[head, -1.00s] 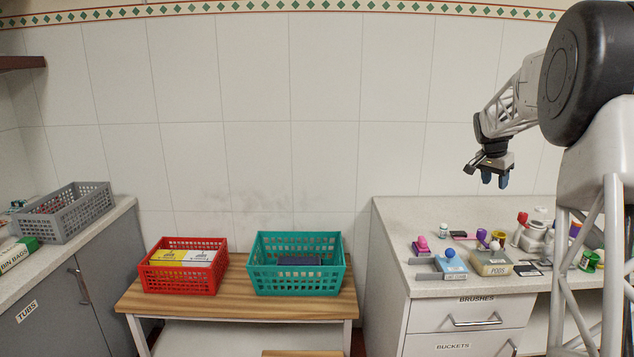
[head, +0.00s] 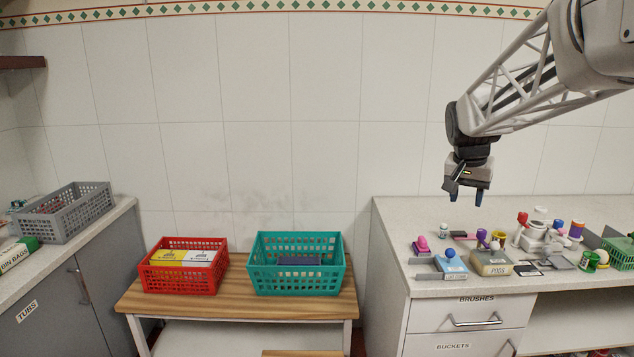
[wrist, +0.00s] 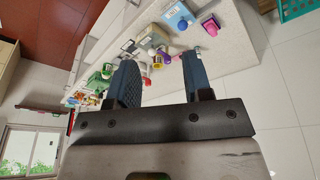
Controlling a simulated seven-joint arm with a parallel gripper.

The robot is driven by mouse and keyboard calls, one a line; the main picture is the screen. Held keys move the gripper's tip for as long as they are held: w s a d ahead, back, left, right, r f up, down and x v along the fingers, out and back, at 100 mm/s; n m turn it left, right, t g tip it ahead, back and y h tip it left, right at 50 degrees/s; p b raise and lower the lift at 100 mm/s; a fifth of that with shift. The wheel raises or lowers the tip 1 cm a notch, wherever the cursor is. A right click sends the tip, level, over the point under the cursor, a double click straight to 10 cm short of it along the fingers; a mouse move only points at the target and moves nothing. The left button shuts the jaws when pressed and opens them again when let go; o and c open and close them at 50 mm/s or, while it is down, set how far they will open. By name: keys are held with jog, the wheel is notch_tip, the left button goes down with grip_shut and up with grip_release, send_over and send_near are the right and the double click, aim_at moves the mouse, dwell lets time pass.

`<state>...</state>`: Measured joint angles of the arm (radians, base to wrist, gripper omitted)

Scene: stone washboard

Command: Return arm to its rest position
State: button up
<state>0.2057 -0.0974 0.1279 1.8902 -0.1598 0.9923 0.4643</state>
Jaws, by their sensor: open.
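My gripper (head: 467,195) hangs in the air above the left part of the right-hand counter, fingers pointing down. Its two blue fingers stand apart with nothing between them. In the wrist view my gripper (wrist: 165,85) is also open and empty, with the counter's small items lying beyond the fingertips. My arm reaches in from the upper right of the head view.
The right counter (head: 400,222) holds a blue box (head: 451,266), a pods box (head: 490,263), several brushes and bottles, and a green basket (head: 622,250). A red basket (head: 183,281) and a teal basket (head: 297,284) stand on the wooden table (head: 235,300). A grey basket (head: 75,220) is at left.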

jog(key=s+a+f+n, duration=0.2)
jog(key=s+a+f, duration=0.2)
jog(key=s, duration=0.8)
jog(key=s+a+f+n+y, duration=0.1)
jog(key=s+a+f, duration=0.3)
jog(key=s, duration=0.7)
jog(key=s+a+f+n, duration=0.3)
jog(key=s+a, duration=0.4)
jog(key=s, duration=0.5)
jog(key=shift+s+a+f+n+y, duration=0.3)
jog(key=shift+f+y, duration=0.1)
jog(key=shift+f, duration=0.05)
